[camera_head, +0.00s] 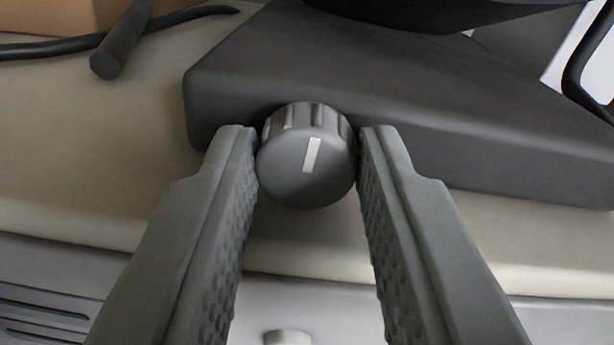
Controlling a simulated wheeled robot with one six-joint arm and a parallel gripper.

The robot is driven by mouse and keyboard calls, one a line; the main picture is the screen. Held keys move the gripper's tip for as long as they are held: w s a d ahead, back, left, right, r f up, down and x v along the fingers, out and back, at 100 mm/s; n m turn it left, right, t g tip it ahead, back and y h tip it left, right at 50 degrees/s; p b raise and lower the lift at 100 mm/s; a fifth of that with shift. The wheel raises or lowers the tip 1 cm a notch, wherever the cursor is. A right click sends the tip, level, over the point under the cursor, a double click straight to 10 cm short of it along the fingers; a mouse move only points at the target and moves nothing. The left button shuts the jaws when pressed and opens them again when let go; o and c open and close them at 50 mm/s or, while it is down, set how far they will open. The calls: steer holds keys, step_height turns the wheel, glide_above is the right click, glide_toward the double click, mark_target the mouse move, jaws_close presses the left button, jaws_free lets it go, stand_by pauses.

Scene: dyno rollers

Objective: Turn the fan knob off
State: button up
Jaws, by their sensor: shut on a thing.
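The fan knob (285,178) is a round, ribbed, dark grey knob with a pale marker line on its face. The line points nearly straight up, tilted slightly to the right. The knob sits on the front face of the dark fan base (400,100). My gripper (308,160) is shut on the knob, with one finger on its left side and one on its right. The fingertips touch the knob's sides. The upper part of the fan is out of the picture.
The fan base rests on a beige surface (90,150). A black cable and a dark rod-like piece (118,45) lie at the upper left, by a brown box (60,18). A grey front with slots (45,310) and a small pale round knob (287,337) lie below the surface's edge.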

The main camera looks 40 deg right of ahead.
steer(key=shift+a+n, duration=0.1)
steer(key=shift+n, duration=0.2)
steer(key=o, duration=0.7)
steer(key=shift+w+a, duration=0.15)
steer(key=shift+a, duration=0.05)
steer(key=shift+d, duration=0.1)
steer(key=shift+s+a, duration=0.2)
steer(key=shift+s, duration=0.35)
steer(key=v, duration=1.6)
steer(key=shift+a, duration=0.35)
